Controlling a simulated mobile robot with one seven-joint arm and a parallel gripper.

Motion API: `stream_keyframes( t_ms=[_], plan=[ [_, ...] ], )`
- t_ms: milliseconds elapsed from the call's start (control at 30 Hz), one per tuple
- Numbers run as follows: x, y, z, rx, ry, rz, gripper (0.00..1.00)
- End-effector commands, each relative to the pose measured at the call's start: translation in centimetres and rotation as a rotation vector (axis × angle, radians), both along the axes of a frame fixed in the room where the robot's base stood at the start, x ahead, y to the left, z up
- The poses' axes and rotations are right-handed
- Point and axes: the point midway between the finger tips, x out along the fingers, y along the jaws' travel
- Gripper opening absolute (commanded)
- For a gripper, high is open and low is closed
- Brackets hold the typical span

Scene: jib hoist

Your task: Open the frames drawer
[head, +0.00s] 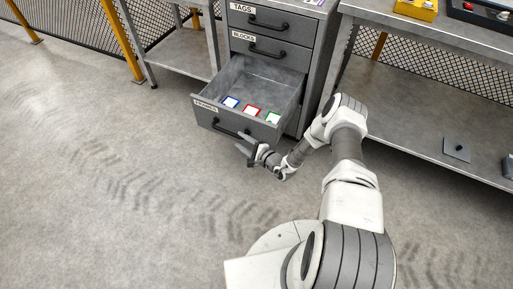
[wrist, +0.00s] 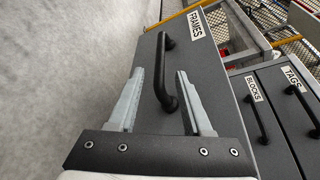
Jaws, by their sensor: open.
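The frames drawer (head: 205,112) is the lowest drawer of a grey cabinet and stands pulled out, with its inside showing. A blue, a red and a green framed piece (head: 251,110) lie in it. Its black bar handle (head: 226,130) is on the front; in the wrist view the handle (wrist: 168,72) shows beside the FRAMES label (wrist: 195,25). My gripper (head: 246,149) is just in front of the drawer front. In the wrist view its two fingers (wrist: 160,75) are apart, with the handle between them in the picture; I cannot tell whether they touch it.
The shut TAGS drawer (head: 265,20) and BLOCKS drawer (head: 268,50) are above. A workbench (head: 430,32) with a lower shelf stands to the right, and a grey table (head: 180,55) to the left. The floor (head: 110,190) in front and to the left is clear.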

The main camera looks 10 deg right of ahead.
Motion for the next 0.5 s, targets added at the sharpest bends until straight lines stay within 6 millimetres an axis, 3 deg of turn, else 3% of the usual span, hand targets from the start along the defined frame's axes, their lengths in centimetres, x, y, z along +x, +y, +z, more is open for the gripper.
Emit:
stream_keyframes(
  t_ms=[200, 500],
  plan=[
    [-4.3, -2.9, 1.4, 0.000, 0.002, -0.003, 0.50],
    [-7.3, -4.9, 2.0, 0.000, 0.000, -0.001, 0.50]
  ],
)
